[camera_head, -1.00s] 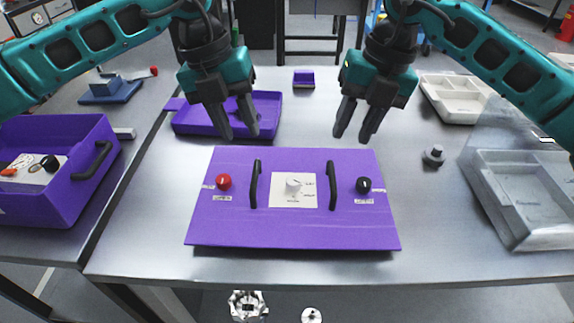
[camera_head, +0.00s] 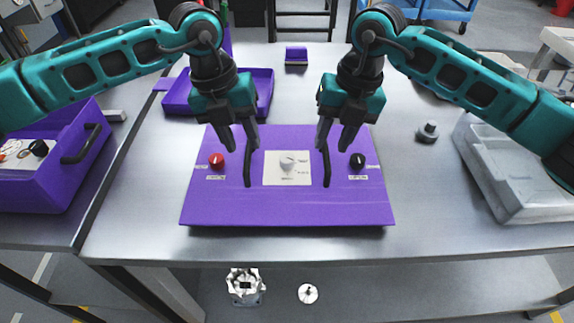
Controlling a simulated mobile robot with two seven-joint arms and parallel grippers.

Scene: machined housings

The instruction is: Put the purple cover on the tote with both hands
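I cannot tell whether any finger touches a handle. The purple tote (camera_head: 45,190) with a black handle stands on a side table at the left and holds parts.
A shallow purple tray (camera_head: 262,92) sits behind the cover. A small purple block (camera_head: 296,55) is at the back. The table's front strip is clear.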

